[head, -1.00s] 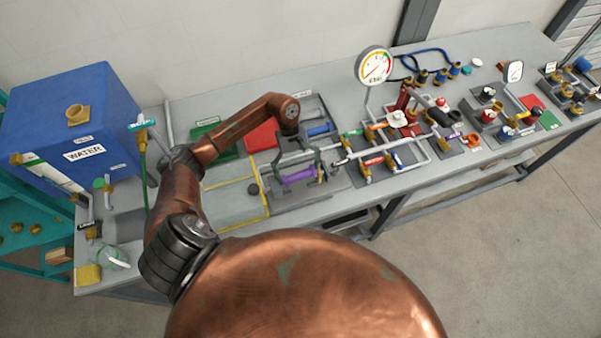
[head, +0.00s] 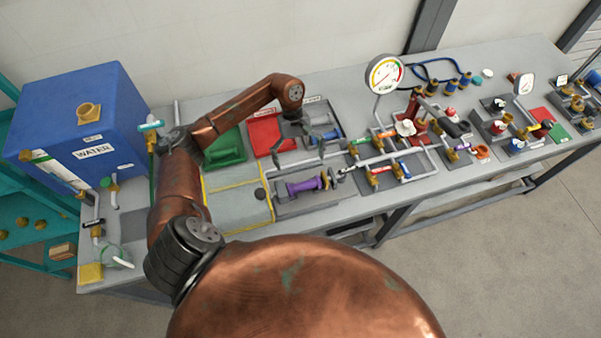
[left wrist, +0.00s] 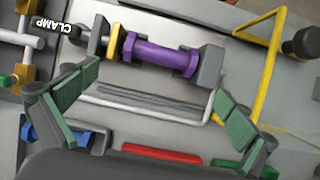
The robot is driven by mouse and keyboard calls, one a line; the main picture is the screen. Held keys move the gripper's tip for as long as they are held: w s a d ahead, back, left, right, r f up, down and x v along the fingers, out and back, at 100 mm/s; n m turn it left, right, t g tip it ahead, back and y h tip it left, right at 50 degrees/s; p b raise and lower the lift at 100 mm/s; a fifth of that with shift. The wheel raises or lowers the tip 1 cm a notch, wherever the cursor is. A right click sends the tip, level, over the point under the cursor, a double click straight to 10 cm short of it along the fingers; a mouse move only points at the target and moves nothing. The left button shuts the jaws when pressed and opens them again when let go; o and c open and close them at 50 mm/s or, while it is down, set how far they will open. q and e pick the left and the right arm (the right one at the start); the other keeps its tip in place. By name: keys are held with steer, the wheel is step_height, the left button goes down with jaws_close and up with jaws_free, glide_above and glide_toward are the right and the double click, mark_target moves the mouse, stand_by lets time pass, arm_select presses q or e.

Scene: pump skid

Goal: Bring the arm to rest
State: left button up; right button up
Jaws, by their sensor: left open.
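My left arm reaches over the bench from the left in the head view. Its left gripper (head: 314,152) is open, with empty space between the fingertips. A purple spool-shaped part (head: 304,186) lies in a grey fixture, just in front of the gripper in the head view. In the left wrist view the green-padded fingers of the left gripper (left wrist: 157,100) are spread wide. The purple part (left wrist: 160,54) shows beyond them, with a yellow piece at its left end and a grey block at its right. The fingers appear apart from it. My right gripper is not in view.
A blue water tank (head: 75,115) stands at left. A pressure gauge (head: 384,74), pipes and several valves fill the bench to the right. A yellow frame (left wrist: 268,70) rises near the gripper.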

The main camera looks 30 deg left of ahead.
arm_select(q)
steer(key=v, duration=0.4)
steer(key=shift+w+d, duration=0.1)
steer(key=shift+d, duration=0.3)
steer(key=shift+r, duration=0.15)
